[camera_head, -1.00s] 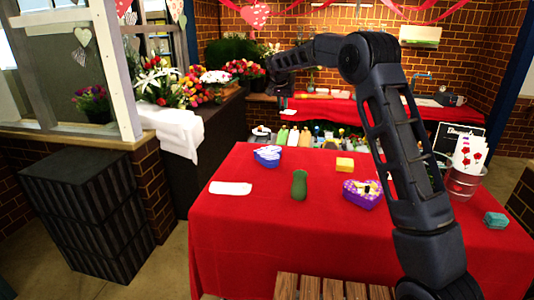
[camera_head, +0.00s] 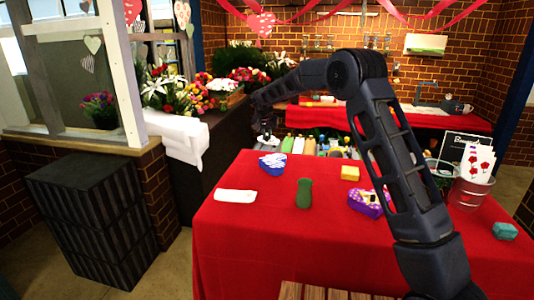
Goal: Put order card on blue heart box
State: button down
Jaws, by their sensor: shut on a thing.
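The blue heart box (camera_head: 272,167) lies at the far left part of the red-covered table (camera_head: 255,235). My gripper (camera_head: 265,133) is shut on a small white card (camera_head: 267,140), the order card. It holds the card just beyond and above the blue heart box in the picture, apart from it. The fingers are small and dark at this distance, and the card's print cannot be made out.
A white cloth or paper (camera_head: 235,196), a green cylinder (camera_head: 304,193), a yellow block (camera_head: 350,173), a purple heart box (camera_head: 366,202) and a teal block (camera_head: 505,231) lie on the table. A metal bucket (camera_head: 468,193) holds cards at right. Several bottles stand behind the table.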

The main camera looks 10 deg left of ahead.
notch_tip(320, 180, down, 9)
jog(key=shift+r, duration=0.1)
dwell(0.4)
jog(key=c, duration=1.4)
grip_release()
jog(key=shift+c, duration=0.2)
